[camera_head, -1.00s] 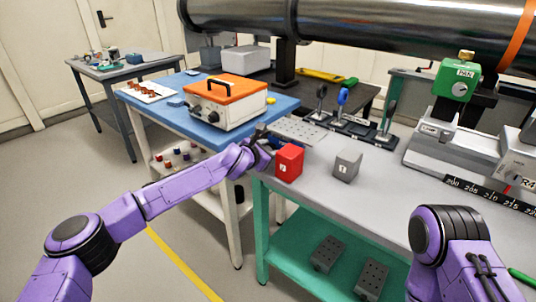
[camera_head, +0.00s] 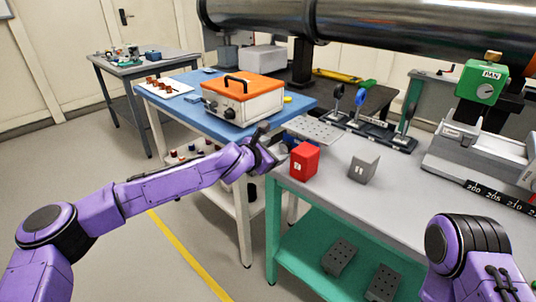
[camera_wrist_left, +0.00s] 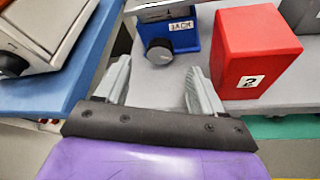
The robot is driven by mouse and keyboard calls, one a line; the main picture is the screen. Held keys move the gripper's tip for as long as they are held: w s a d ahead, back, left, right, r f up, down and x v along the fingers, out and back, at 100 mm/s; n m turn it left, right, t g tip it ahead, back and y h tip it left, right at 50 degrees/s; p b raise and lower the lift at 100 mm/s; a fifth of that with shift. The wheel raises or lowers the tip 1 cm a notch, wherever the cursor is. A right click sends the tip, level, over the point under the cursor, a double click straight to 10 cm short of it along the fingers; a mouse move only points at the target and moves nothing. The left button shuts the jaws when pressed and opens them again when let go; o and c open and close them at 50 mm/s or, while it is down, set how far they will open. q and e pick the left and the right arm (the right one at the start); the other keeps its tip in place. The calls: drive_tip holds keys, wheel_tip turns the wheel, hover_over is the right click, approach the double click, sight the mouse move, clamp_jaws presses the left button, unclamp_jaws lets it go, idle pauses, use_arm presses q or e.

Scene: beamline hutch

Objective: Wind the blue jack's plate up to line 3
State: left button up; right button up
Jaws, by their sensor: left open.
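The blue jack (camera_wrist_left: 182,38) shows in the left wrist view, with a JACK label and a dark round knob (camera_wrist_left: 158,52) on its near face. Part of its grey plate (camera_wrist_left: 165,9) shows at the top edge. No line marks can be read. My right gripper is out of view.
The blue table (camera_head: 185,112) with an orange-lidded case (camera_head: 243,98) is left. A perforated plate (camera_head: 313,130) and post mounts (camera_head: 370,125) lie behind.

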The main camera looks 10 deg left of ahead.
use_arm(q)
drive_tip(key=v, duration=0.4)
